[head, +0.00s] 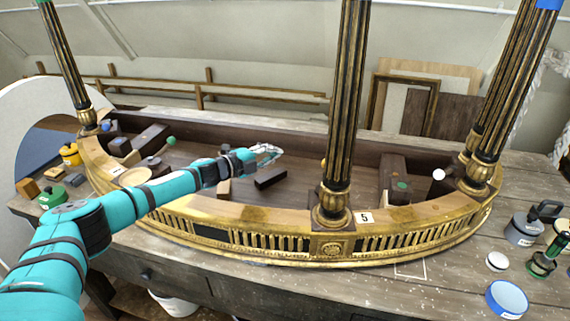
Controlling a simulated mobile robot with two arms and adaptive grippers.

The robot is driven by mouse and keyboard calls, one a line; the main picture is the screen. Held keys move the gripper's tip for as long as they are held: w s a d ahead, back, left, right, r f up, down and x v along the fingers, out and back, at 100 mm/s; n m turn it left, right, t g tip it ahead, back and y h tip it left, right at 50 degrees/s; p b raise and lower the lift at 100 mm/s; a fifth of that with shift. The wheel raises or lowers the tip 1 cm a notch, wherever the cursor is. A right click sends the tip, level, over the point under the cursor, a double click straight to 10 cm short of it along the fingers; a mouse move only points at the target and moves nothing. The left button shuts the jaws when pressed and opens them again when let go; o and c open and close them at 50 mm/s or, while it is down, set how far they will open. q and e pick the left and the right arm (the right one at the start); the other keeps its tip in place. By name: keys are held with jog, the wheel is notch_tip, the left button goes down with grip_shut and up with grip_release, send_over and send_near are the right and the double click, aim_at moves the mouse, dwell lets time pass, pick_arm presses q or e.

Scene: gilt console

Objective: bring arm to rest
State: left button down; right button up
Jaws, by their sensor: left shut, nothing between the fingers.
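My left arm is teal with dark bands. It comes in from the left and reaches over the front rim of the gilt console (290,217). My left gripper (276,151) is shut and empty above the console's recessed wooden floor. A dark block (270,178) lies just below it on that floor, apart from the fingers. A small pale wooden block (223,188) stands below the wrist. My right gripper is not in view.
Fluted black and gilt columns (347,90) rise from the console's front and right end, and another (66,60) at the left. Jars (523,227) and a blue-lidded tin (507,298) stand on the bench at right. Small blocks and a yellow pot (70,154) sit at left.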

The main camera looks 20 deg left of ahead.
pick_arm(q)
jog(key=shift+s+a+r, duration=0.15)
jog(key=shift+s+a, duration=0.05)
jog(key=shift+a, duration=0.45)
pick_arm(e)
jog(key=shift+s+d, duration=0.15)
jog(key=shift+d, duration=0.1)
pick_arm(q)
jog(key=shift+r, duration=0.15)
